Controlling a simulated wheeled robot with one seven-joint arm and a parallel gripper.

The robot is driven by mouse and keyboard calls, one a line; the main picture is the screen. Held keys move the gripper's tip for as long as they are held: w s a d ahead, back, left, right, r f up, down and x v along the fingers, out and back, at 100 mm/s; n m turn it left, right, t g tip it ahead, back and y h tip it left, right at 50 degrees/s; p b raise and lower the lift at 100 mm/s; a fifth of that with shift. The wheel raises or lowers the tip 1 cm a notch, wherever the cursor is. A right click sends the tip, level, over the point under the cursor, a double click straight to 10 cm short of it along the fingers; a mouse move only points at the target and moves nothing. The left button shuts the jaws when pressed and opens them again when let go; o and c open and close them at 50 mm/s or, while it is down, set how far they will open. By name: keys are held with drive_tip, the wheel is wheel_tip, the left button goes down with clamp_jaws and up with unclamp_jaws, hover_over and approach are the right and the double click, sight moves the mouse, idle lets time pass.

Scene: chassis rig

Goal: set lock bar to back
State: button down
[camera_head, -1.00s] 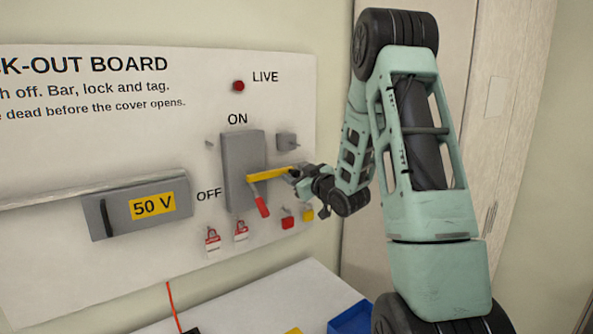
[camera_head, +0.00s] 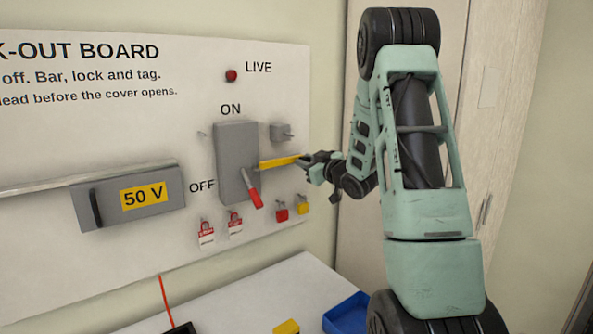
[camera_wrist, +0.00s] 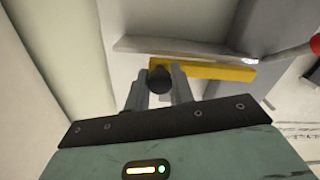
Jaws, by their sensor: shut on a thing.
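The yellow lock bar (camera_head: 280,162) reaches right from the right edge of the grey switch box (camera_head: 235,150) on the board. My gripper (camera_head: 311,160) is at the bar's right end. In the wrist view, my gripper (camera_wrist: 160,88) has its fingers on either side of a black knob (camera_wrist: 160,79) by the end of the yellow bar (camera_wrist: 210,70), and is shut on it. The switch's red-tipped handle (camera_head: 254,197) points down, on the OFF side. Its red tip also shows at the right edge of the wrist view (camera_wrist: 315,44).
The red LIVE lamp (camera_head: 231,75) is above the switch. Red padlock tags (camera_head: 206,233) and red (camera_head: 281,213) and yellow (camera_head: 302,206) pieces hang below. A blue tray (camera_head: 346,313) sits on the bench.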

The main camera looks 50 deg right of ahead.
drive_tip(key=shift+d, duration=0.2)
drive_tip(key=c, duration=1.2)
unclamp_jaws()
drive_tip(key=shift+s+d, duration=0.1)
drive_tip(key=b+v, duration=0.2)
drive_tip(key=v, duration=0.6)
drive_tip(key=b+v, duration=0.3)
drive_tip(key=v, duration=0.6)
drive_tip(key=shift+s+a+b, duration=0.15)
drive_tip(key=shift+a+b, duration=0.1)
drive_tip(key=shift+b, duration=0.05)
